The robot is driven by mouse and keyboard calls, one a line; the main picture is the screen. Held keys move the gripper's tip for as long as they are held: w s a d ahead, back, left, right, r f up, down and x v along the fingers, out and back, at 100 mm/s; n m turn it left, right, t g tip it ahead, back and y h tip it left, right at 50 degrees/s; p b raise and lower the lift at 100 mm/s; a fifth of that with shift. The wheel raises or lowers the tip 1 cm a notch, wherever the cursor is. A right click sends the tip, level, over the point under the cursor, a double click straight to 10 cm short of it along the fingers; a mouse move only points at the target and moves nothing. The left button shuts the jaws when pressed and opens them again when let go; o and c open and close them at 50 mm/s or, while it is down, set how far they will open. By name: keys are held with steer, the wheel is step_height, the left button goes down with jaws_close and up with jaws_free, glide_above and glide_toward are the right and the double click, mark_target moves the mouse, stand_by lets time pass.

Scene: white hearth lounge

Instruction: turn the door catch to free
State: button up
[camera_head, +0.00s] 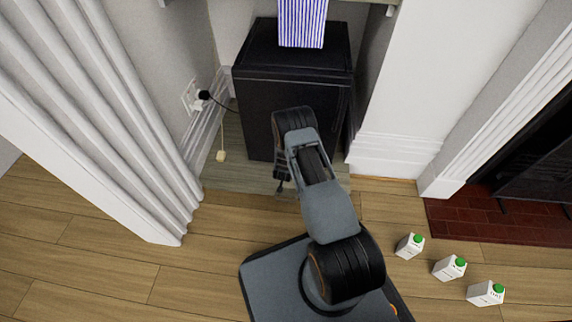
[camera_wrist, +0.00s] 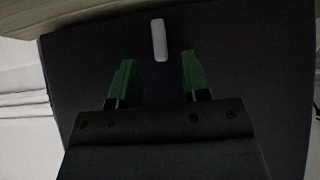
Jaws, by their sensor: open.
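The door catch (camera_wrist: 159,40) is a small pale grey bar on a dark door face (camera_wrist: 225,60) in the wrist view. It stands roughly upright in the picture, leaning very slightly. My gripper (camera_wrist: 156,62) has two green fingers set apart, with nothing between them. The catch lies just beyond the fingertips, about midway between them, and looks clear of both. In the head view the black cabinet (camera_head: 258,112) stands in an alcove, and my arm reaches to its front. The catch and my fingertips are hidden there behind my arm.
Several white cartons with green caps (camera_head: 450,268) stand on the floor at right. A ribbed white panel (camera_head: 110,120) borders the left.

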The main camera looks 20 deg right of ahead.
steer(key=p+v, duration=0.3)
steer(key=v, duration=0.6)
steer(key=shift+a, duration=0.1)
steer(key=shift+r, duration=0.15)
steer(key=a+r+n+g+y+p, duration=0.1)
steer(key=a+r+y+p, duration=0.15)
steer(key=r+p, duration=1.25)
steer(key=a+r+n+y+p, duration=0.2)
steer(key=a+r+p, duration=0.15)
steer(key=r, duration=2.35)
steer(key=s+r+n+g+p, duration=0.1)
steer(key=s+r+p, duration=0.6)
steer(key=s+r, duration=0.4)
steer(key=s+a+r+n+g+p, duration=0.1)
steer(key=s+r+p, duration=0.7)
steer(key=r, duration=1.3)
steer(key=s+n+g, duration=0.1)
steer(key=s, duration=0.2)
steer(key=shift+a+p, duration=0.3)
steer(key=shift+c, duration=0.3)
